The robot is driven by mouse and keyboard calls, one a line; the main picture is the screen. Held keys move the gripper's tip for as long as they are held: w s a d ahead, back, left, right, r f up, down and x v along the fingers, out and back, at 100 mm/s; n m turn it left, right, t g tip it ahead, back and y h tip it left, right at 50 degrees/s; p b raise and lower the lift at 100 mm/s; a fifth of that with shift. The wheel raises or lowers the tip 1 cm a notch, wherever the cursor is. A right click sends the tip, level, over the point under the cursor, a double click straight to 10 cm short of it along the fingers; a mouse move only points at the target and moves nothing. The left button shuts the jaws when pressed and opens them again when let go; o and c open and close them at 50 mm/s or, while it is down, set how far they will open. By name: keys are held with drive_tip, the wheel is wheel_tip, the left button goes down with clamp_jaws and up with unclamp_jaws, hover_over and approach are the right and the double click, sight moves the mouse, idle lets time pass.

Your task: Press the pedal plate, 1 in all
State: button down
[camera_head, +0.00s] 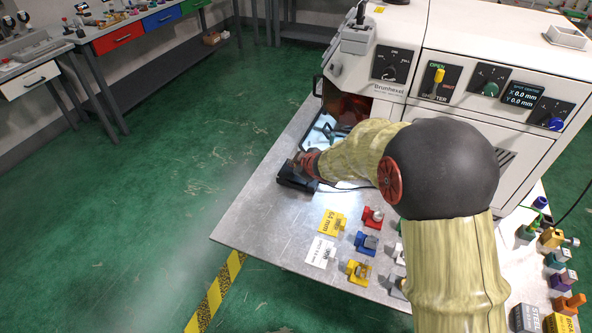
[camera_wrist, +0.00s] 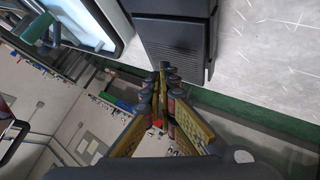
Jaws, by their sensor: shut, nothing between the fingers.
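The pedal plate is a black block (camera_head: 295,180) at the left edge of the metal table, in front of the white machine. In the wrist view its ribbed black face (camera_wrist: 178,47) fills the top middle. My gripper (camera_head: 303,161) is at the pedal, its reddish end partly covering the pedal's right side. In the wrist view my gripper (camera_wrist: 168,72) has its fingers together with nothing between them. The fingertips appear at the pedal's near edge. I cannot tell whether they touch it or whether the plate is pushed down.
The white machine (camera_head: 455,95) with knobs and a small display stands behind my arm. A dark cable runs right from the pedal. Green floor is clear at left.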

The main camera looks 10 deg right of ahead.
drive_tip(key=r+p, duration=0.5)
drive_tip(key=shift+s+d+r, duration=0.1)
drive_tip(key=shift+s+d, duration=0.05)
drive_tip(key=shift+d, duration=0.05)
drive_tip(key=shift+d, duration=0.1)
idle(0.9)
